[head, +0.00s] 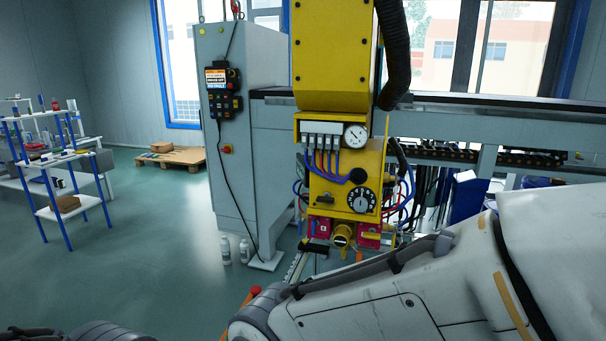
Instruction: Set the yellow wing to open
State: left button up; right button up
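The yellow wing (342,235) is a small yellow handle at the bottom of the yellow panel (341,172), between two red blocks. It is small here, and I cannot tell its exact angle or setting. Neither gripper shows in the head view. A large white and grey link of my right arm fills the lower right, below and in front of the panel. Grey parts at the lower left edge seem to be my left arm. I see nothing touching the wing.
The left red block (321,227) has a black-gripped lever (315,246) below it; the right red block (368,238) sits opposite. A gauge (355,136), a black dial (361,200) and blue hoses are above. A grey cabinet (225,150) stands left.

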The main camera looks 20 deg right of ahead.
aim_at(372, 234)
jog(key=z, duration=0.95)
